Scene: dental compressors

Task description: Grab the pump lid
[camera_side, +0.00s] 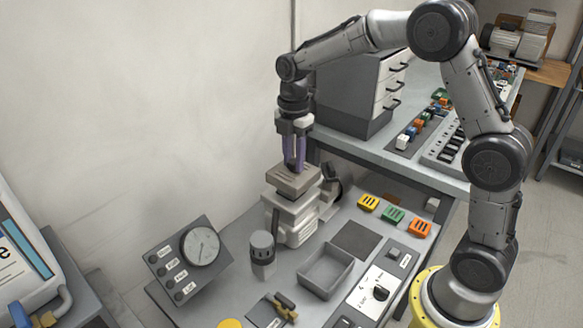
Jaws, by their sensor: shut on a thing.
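The pump lid (292,179) is a flat grey-beige block on top of the pale grey pump (292,217), near the wall end of the bench. My gripper (294,166) points straight down at the lid's top, with its purple fingers shut on the lid's raised middle part. The fingertips hide that part. The lid sits level, and I cannot tell whether it rests on the pump or is slightly lifted.
A gauge panel (188,260) and a grey cylinder (262,250) stand left of the pump. An empty grey tray (326,270) lies in front. Yellow, green (392,215) and orange blocks sit to the right. A drawer cabinet (360,95) stands behind on another bench.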

